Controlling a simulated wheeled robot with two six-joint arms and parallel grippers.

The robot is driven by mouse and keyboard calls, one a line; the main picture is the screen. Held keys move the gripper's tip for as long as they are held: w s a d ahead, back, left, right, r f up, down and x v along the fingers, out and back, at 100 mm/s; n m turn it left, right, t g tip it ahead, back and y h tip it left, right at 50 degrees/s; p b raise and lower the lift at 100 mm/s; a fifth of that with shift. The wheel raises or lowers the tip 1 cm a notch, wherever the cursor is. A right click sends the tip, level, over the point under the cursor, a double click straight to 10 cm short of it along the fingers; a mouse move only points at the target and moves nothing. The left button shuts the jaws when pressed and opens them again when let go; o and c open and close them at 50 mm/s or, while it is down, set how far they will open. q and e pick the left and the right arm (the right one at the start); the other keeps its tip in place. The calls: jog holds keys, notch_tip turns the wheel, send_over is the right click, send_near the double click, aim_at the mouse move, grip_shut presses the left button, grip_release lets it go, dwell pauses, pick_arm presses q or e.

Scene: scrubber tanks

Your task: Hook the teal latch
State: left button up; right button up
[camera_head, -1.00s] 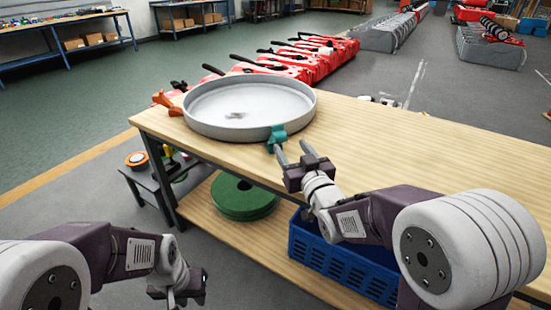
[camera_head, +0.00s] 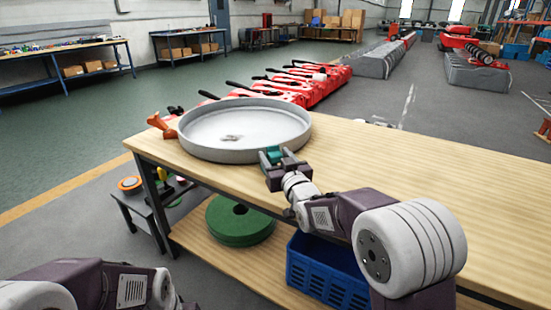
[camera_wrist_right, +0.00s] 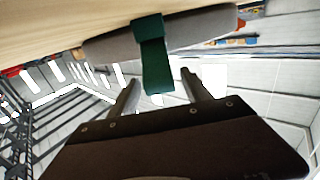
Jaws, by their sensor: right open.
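The teal latch (camera_head: 273,154) is on the near rim of a round grey tank (camera_head: 190,150), which lies on a wooden table. My right gripper (camera_head: 272,158) is open, with its fingers around the lower part of the latch. In the right wrist view, the teal latch (camera_wrist_right: 154,62) hangs from the tank's side (camera_wrist_right: 195,35) between the two open fingers, with gaps on both sides. The latch's far side is hidden. My left gripper is out of the head view; only part of its arm shows at the bottom left.
An orange latch (camera_head: 160,125) is at the tank's left. The wooden table top (camera_head: 430,185) is clear to the right. On the shelf below are a green disc (camera_head: 238,222) and a blue crate (camera_head: 325,275). Red machines (camera_head: 300,88) stand behind the table.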

grip_shut()
dwell(1.4)
